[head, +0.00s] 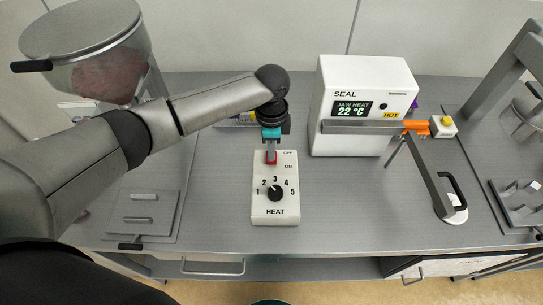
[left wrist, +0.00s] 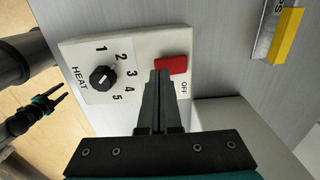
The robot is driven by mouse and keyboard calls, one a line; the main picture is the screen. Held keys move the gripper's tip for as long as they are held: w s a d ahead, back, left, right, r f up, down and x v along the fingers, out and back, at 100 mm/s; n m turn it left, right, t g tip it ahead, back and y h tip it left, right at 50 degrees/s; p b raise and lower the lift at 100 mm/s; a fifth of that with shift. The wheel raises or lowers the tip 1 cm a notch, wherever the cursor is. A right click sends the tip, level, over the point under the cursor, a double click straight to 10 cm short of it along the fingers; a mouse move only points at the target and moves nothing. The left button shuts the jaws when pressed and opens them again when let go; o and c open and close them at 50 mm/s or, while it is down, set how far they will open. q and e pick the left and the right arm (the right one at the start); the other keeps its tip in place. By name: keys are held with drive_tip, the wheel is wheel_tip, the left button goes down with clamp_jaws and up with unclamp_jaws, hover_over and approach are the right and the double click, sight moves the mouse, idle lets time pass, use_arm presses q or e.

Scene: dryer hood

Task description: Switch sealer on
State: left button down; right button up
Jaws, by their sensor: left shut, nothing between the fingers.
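The white heat control box (head: 275,214) stands on the bench with a black dial (head: 275,193), numbers 1 to 5, and OFF and ON labels. The red switch (left wrist: 171,65) is near its OFF label; in the head view it is mostly behind my gripper. My left gripper (head: 271,155) points down over the switch, shut and empty. In the left wrist view its fingertips (left wrist: 160,72) are at the switch's edge; contact cannot be told. The white sealer (head: 340,80) displays JAW HEAT 22 °C. My right gripper (left wrist: 54,96) shows at the left wrist view's left, its two fingers apart.
A hopper machine (head: 100,70) stands left and a grey frame (head: 500,75) at far right. Bench between box and handle is clear.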

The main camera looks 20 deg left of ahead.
use_arm(q)
drive_tip(key=shift+f+b, duration=0.5)
drive_tip(key=shift+f, duration=0.5)
idle(0.3)
drive_tip(key=shift+r, duration=0.1)
wheel_tip(320, 180, up, 7)
drive_tip(key=p, duration=0.8)
idle(0.3)
